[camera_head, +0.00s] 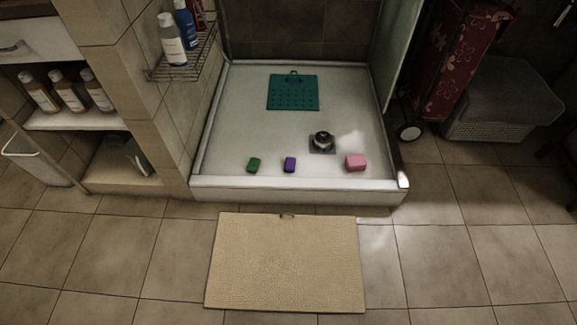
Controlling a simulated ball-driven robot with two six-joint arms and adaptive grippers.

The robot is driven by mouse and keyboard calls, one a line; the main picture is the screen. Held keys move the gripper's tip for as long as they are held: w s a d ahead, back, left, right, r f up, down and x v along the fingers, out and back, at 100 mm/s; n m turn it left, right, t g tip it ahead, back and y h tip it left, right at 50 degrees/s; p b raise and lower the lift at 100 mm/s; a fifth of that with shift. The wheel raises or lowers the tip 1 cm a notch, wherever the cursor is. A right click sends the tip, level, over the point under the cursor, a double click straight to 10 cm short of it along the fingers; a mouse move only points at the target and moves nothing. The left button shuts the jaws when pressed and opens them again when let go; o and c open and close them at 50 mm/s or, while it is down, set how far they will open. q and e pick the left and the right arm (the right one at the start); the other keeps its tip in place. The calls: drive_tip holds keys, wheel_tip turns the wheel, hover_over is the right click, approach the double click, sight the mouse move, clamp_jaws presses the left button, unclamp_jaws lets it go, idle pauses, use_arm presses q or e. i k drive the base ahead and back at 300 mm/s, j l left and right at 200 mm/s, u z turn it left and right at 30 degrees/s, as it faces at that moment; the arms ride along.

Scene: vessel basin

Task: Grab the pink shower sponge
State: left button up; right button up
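The pink shower sponge (356,162) is a small pink block lying in the white shower tray (300,184), near its front right, just behind the front rim. Nothing covers it. A purple block (289,165) and a green block (254,165) lie to its left along the same front edge. Neither of my grippers shows in the head view.
A dark drain fitting (322,142) is behind and left of the pink sponge. A teal mat (293,92) lies farther back. A beige bath mat (286,262) lies on the floor in front. Tiled wall and wire shelf (186,62) stand left, a grey basket (497,108) right.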

sight(355, 162)
drive_tip(key=i+l+u, duration=0.15)
drive_tip(key=i+l, duration=0.15)
drive_tip(key=i+l+u, duration=0.1)
drive_tip(key=i+l, duration=0.15)
drive_tip(key=l, duration=0.2)
drive_tip(key=i+l+u, duration=0.15)
drive_tip(key=l, duration=0.25)
drive_tip(key=i+l+u, duration=0.15)
drive_tip(key=i+l, duration=0.2)
drive_tip(key=l, duration=0.1)
